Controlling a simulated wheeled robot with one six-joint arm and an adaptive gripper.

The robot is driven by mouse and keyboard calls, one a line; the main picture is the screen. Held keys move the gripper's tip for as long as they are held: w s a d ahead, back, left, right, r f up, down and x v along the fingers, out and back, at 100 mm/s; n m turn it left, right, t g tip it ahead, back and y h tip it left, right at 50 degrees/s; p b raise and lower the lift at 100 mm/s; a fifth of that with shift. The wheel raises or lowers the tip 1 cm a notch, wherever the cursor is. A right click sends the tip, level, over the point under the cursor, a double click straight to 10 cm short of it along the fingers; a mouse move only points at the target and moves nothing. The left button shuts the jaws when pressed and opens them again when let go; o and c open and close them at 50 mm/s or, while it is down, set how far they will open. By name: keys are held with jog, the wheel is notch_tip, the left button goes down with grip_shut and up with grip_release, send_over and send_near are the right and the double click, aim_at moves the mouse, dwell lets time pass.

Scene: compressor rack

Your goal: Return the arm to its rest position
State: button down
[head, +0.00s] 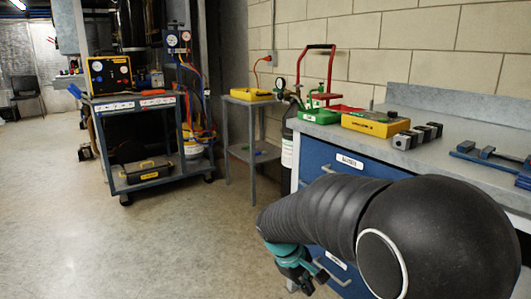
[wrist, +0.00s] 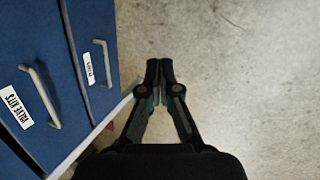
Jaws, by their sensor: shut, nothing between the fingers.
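My gripper (wrist: 160,80) points down over bare concrete floor in the wrist view, its two dark fingers together and empty. It is beside the blue drawer cabinet (wrist: 90,25), a little to the right of its front, with a visible gap. In the head view my black arm reaches across the lower right in front of the bench. The teal and black wrist end (head: 290,262) hangs low by the blue drawers (head: 318,170).
The grey workbench (head: 465,165) carries a yellow case (head: 375,124), a green case (head: 320,116) and metal blocks (head: 418,135). A small grey stand (head: 250,103) and a tool cart (head: 145,180) stand further back. The floor (head: 150,245) at left is clear.

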jog(key=s+d+r+m+t+y, duration=0.1)
jog(key=s+d+r+m, duration=0.1)
jog(key=s+r, duration=0.2)
jog(key=s+d+r+m+t+y, duration=0.1)
jog(key=s+r+m+t+y, duration=0.1)
jog(key=s, duration=0.8)
jog(key=s+d+r+m+t+y+p, duration=0.1)
jog(key=s+d+r+m, duration=0.1)
jog(key=s+r+m, duration=0.2)
jog(key=s+r, duration=0.2)
jog(key=s, duration=0.1)
jog(key=shift+s+d+r+t, duration=0.15)
jog(key=shift+d+r+t, duration=0.15)
